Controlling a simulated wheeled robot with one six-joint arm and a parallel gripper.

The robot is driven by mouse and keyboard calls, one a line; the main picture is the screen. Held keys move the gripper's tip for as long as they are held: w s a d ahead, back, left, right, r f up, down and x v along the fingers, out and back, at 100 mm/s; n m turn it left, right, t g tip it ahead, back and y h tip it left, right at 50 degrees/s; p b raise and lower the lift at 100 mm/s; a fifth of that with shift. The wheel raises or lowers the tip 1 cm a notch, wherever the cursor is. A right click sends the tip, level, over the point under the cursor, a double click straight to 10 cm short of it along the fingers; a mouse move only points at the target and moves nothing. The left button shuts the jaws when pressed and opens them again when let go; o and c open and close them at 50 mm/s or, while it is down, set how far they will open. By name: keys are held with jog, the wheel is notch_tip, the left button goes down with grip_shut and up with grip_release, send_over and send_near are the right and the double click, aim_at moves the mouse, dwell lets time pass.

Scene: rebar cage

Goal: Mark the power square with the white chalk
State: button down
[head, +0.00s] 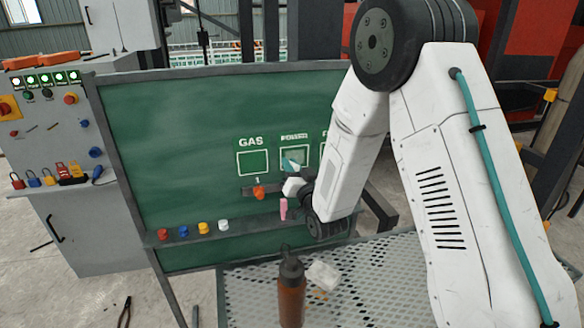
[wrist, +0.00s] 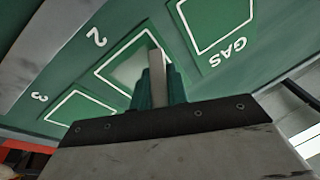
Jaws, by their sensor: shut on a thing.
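The green board (head: 180,120) carries white-outlined squares in a row. The GAS square (head: 252,163) is plain green inside. The power square (head: 304,156) beside it looks paler, with a whitish haze inside; it also shows in the wrist view (wrist: 122,72). A third square at the right is mostly hidden by my arm. My gripper (head: 291,165) is at the power square's lower left. In the wrist view its teal fingers (wrist: 160,88) are shut on a pale stick, the white chalk (wrist: 156,62), whose tip overlaps the square. I cannot tell whether it touches the board.
A ledge (head: 250,228) under the squares holds red, blue, yellow and white pieces, with a pink piece (head: 284,209) near my wrist. An orange piece (head: 258,192) hangs under the GAS square. A brown bottle (head: 291,295) and a white block (head: 323,275) stand on the mesh table (head: 390,270).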

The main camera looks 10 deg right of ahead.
jog(key=shift+w+d, duration=0.1)
jog(key=shift+d, duration=3.4)
jog(key=shift+a, duration=0.1)
jog(key=shift+a, duration=3.45)
jog(key=shift+s+d+r, duration=0.1)
jog(key=shift+s+r, duration=0.1)
jog(key=shift+r, duration=0.55)
jog(key=shift+w+d, duration=0.2)
jog(key=shift+d, duration=3.25)
jog(key=shift+s+a, duration=0.15)
jog(key=shift+a, duration=3.4)
